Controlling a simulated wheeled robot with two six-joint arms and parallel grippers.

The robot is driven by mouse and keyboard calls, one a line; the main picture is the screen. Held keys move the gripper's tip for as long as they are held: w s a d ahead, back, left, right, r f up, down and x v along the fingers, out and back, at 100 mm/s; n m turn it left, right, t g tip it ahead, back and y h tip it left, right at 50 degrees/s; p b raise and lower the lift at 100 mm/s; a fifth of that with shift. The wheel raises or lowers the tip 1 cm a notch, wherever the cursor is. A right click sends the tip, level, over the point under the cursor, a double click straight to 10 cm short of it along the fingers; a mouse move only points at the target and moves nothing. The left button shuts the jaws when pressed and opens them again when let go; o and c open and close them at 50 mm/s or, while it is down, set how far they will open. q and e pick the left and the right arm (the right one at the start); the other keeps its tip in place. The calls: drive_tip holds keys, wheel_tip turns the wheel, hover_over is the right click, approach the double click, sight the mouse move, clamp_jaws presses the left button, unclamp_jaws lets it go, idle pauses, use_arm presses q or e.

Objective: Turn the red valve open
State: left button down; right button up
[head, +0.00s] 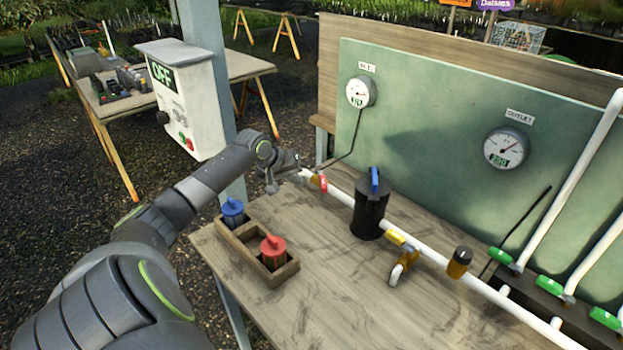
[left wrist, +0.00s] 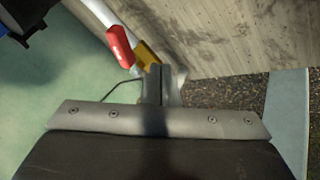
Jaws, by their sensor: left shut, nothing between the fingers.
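The red valve handle (head: 323,183) sits on the white pipe near its left end, above the wooden bench. In the left wrist view the red valve handle (left wrist: 119,45) lies slanted beside a brass-coloured fitting (left wrist: 147,54) on the pipe. My left gripper (head: 284,180) is shut and empty, just left of the pipe's end and the red handle. In the left wrist view its closed fingers (left wrist: 163,86) are near the fitting; whether they touch it I cannot tell. My right gripper is not in view.
A black canister with a blue handle (head: 370,208) stands right of the valve. A wooden box (head: 246,250) holds blue-topped and red-topped pieces.

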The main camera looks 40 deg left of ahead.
sight(322, 180)
use_arm(q)
drive_tip(key=w+d, duration=0.1)
drive_tip(key=w+d+f+p, duration=0.1)
drive_tip(key=w, duration=0.2)
drive_tip(key=shift+w+d+f+p, duration=0.15)
drive_tip(key=shift+d+f+p, duration=0.2)
drive_tip(key=shift+d, duration=0.05)
